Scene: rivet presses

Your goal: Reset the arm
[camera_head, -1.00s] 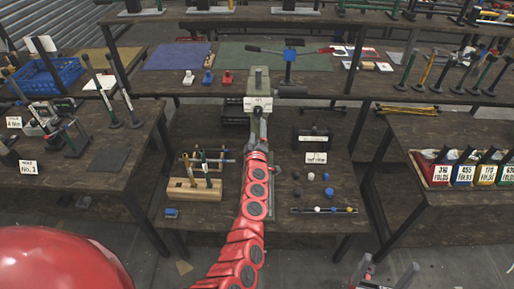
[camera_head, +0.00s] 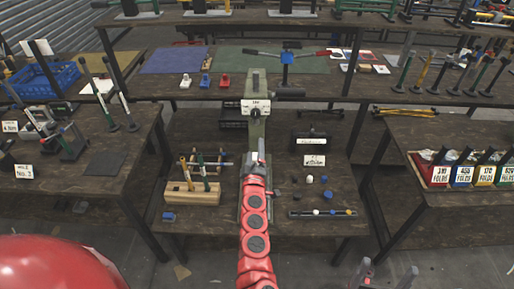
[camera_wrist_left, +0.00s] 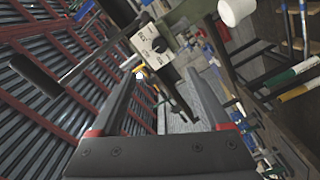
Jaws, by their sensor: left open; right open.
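My left gripper (camera_head: 256,158) is at the end of the red arm, in front of the green press (camera_head: 257,130) on the middle bench. In the left wrist view the fingers of my left gripper (camera_wrist_left: 160,92) are apart with nothing held. The press's white dial plate (camera_head: 256,107) lies beyond them, and its dial (camera_wrist_left: 150,40) shows clearly in the wrist view. A black handle (camera_head: 289,92) sticks out to the right of the press head. My right gripper (camera_head: 388,273) is only partly in view at the bottom edge, its fingers apart and empty.
A wooden block with tools (camera_head: 192,195) stands left of my left gripper. A black box (camera_head: 310,138) and several small knobs are to the right. Side benches hold upright levers (camera_head: 122,110) and labelled bins (camera_head: 435,174). Floor shows between the benches.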

